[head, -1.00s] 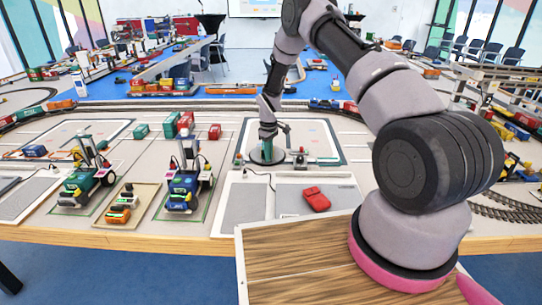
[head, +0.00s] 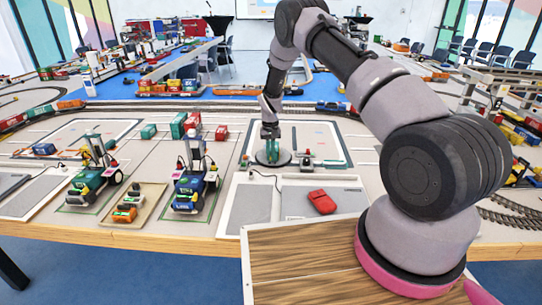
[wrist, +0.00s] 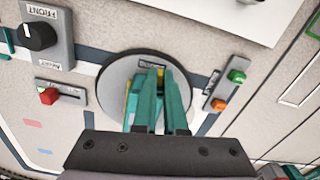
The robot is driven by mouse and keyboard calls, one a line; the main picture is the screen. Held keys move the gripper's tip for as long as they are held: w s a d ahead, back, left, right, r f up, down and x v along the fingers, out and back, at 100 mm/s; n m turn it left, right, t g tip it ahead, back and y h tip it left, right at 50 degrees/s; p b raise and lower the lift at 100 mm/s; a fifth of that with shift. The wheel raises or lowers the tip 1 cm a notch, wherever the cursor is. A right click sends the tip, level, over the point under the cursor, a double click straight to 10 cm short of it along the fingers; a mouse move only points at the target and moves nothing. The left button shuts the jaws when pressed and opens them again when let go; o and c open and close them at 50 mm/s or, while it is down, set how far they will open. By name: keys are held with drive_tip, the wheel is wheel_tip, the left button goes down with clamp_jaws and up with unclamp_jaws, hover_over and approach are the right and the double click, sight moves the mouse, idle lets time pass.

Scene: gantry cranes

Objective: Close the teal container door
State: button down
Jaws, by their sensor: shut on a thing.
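My gripper (head: 270,151) is low over a round dark disc (head: 257,156) on the table in the head view. In the wrist view the same disc (wrist: 107,84) lies under my gripper (wrist: 158,84). Upright teal parts (wrist: 176,105) with small yellow bits stand between the dark palm and the disc. I cannot clearly tell the fingers from the teal container or its door there. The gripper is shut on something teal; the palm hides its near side. Another teal container (head: 148,131) stands apart to the left.
A knob box (wrist: 40,36), a red-button box (wrist: 58,96) and a green-and-orange button box (wrist: 226,90) surround the disc closely. Two toy lift vehicles (head: 94,181) (head: 191,187) stand at left. Red containers (head: 222,132) stand behind.

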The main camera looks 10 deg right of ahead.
drive_tip(key=shift+w+m, duration=0.1)
drive_tip(key=shift+m, duration=0.3)
drive_tip(key=c, duration=1)
unclamp_jaws()
drive_tip(key=shift+o, duration=0.2)
wheel_tip(320, 180, up, 11)
